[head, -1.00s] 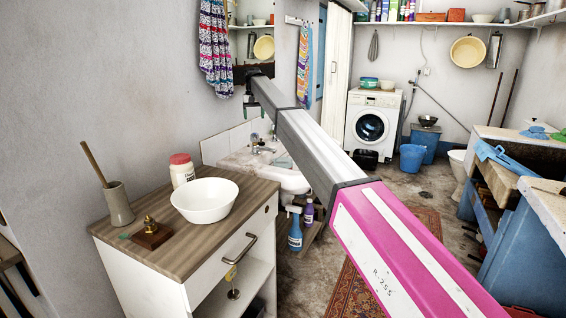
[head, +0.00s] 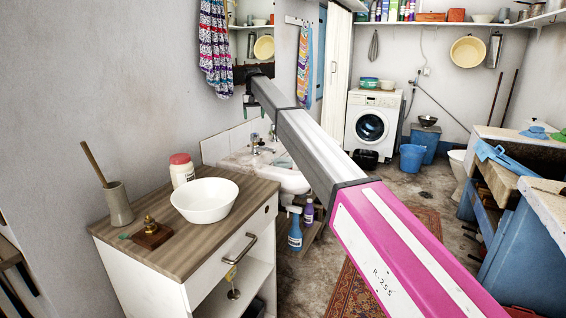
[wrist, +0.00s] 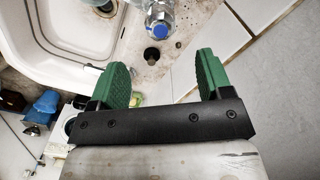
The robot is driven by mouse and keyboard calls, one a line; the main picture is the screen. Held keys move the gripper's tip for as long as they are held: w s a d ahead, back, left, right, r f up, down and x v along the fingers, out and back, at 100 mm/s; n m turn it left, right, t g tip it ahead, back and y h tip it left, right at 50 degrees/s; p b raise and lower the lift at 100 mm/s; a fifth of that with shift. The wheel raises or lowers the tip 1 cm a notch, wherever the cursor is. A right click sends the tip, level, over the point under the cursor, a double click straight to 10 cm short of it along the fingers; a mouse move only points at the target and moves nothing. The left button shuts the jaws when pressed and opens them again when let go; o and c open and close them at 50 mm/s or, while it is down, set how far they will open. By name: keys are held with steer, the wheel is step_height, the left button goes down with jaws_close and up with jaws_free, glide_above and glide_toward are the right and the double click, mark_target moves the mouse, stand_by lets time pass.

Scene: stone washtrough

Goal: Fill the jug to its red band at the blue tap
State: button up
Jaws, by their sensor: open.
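My gripper (wrist: 166,80) is open and empty, its two green fingers apart in the wrist view. In the head view it (head: 258,108) hangs from the far end of my arm, above the washbasin area. A metal tap with a blue cap (wrist: 158,28) is just beyond the fingertips in the wrist view, apart from them. The white basin (wrist: 25,45) lies left of the tap there, and it also shows in the head view (head: 295,183), partly hidden behind my arm. I cannot make out a jug with a red band in either view.
A wooden-topped cabinet (head: 165,262) at the front left holds a white bowl (head: 205,200), a red-lidded jar (head: 181,170) and a brass piece (head: 150,228). Spray bottles (head: 295,232) stand below the basin. A blue workbench (head: 525,240) is at right; floor is open between.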

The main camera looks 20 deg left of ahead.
mark_target(255, 136)
steer(key=shift+w+a, duration=0.2)
steer(key=shift+w, duration=0.1)
step_height(255, 136, down, 11)
steer(key=shift+r, duration=0.1)
stand_by(0.4)
steer(key=c, duration=0.9)
